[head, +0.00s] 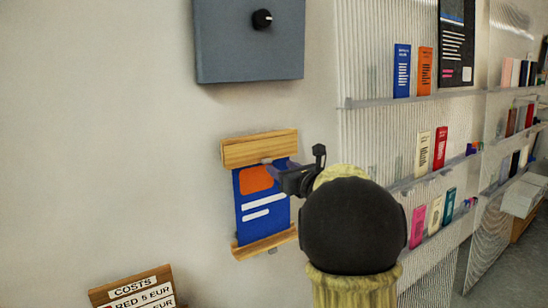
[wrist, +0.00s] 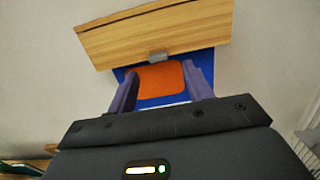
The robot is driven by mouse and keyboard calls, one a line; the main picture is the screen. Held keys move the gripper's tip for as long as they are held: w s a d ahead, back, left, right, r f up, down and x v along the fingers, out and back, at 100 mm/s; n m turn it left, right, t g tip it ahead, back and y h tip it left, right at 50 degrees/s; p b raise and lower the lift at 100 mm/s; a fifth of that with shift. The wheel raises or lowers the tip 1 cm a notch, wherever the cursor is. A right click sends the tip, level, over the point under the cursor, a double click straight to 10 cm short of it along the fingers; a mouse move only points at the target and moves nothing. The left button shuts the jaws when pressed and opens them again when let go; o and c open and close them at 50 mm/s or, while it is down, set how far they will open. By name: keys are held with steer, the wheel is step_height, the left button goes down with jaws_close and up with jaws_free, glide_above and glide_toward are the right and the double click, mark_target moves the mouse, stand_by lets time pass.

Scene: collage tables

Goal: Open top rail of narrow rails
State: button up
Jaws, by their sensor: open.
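The narrow rails are two wooden bars on the wall, with a blue poster (head: 250,215) with an orange patch between them. The top rail (head: 258,148) is slightly tilted and spans the upper part of the wrist view (wrist: 150,32). A small grey tab (wrist: 157,58) sits at its lower edge. The bottom rail (head: 265,243) is at the poster's foot. My gripper (head: 276,170) is in front of the poster's upper right, just below the top rail. In the wrist view its purple fingers (wrist: 160,74) are apart, with nothing held between them, below the tab.
A grey panel with a black knob (head: 262,19) is on the wall above. A costs sign (head: 135,290) stands at lower left. Ribbed panels with shelves (head: 415,100) of booklets are to the right. The wall left of the rails is bare.

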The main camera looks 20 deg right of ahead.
mark_target(269, 161)
steer(key=w, duration=0.2)
steer(key=w+a+p, duration=0.1)
steer(key=w, duration=0.1)
steer(key=shift+w+a+r, duration=0.1)
steer(key=shift+w+a, duration=0.1)
steer(key=shift+w+p, duration=0.4)
steer(key=shift+w, duration=0.1)
jaws_close()
